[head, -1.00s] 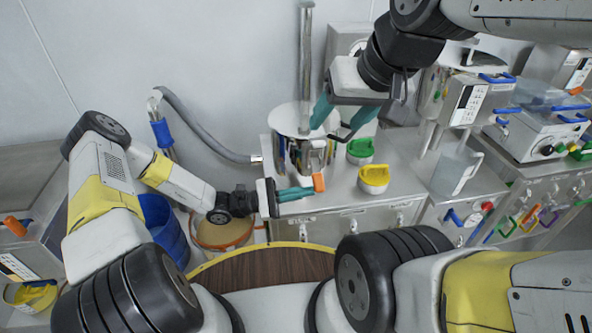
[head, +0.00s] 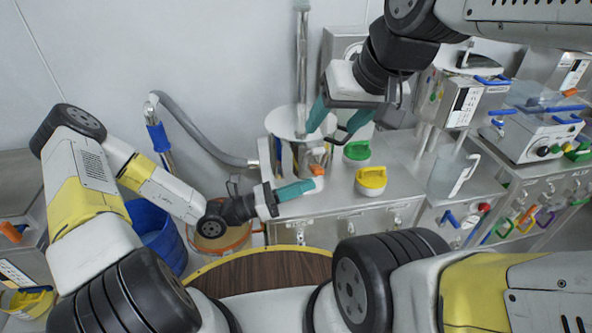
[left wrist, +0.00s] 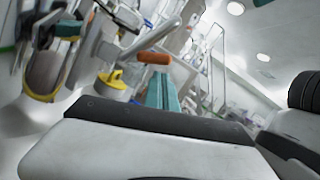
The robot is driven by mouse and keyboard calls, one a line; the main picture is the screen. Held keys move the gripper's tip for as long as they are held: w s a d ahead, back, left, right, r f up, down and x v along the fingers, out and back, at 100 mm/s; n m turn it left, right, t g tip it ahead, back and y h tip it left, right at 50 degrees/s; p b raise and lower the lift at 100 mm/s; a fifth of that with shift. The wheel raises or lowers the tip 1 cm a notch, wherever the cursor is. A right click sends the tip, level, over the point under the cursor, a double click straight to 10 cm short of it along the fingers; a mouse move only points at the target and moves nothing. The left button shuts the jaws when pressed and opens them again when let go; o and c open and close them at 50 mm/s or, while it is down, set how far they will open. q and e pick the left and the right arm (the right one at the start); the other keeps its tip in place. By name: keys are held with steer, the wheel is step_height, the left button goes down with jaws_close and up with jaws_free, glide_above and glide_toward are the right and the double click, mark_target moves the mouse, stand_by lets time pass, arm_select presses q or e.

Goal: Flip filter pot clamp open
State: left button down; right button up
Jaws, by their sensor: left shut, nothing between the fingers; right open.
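The filter pot (head: 290,158) is a shiny metal vessel under a round white lid (head: 292,122), on the steel bench. Its clamp has an orange handle (head: 317,169) on the pot's front right side; the handle also shows in the left wrist view (left wrist: 154,58). My left gripper (head: 314,186), with teal fingers, is shut and empty just below the handle. In the left wrist view its fingers (left wrist: 163,90) point toward the handle; contact is unclear. My right gripper (head: 339,121) is open above the pot's right side, partly covering the lid edge.
A green-lidded pot (head: 357,151) and a yellow-lidded pot (head: 371,180) stand right of the filter pot. A clear container (head: 453,175) is farther right. A grey hose (head: 200,135) and blue bin (head: 160,232) are at left.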

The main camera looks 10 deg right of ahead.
arm_select(q)
steer(key=shift+r, duration=0.35)
steer(key=shift+r, duration=0.1)
stand_by(0.4)
steer(key=shift+a, duration=0.1)
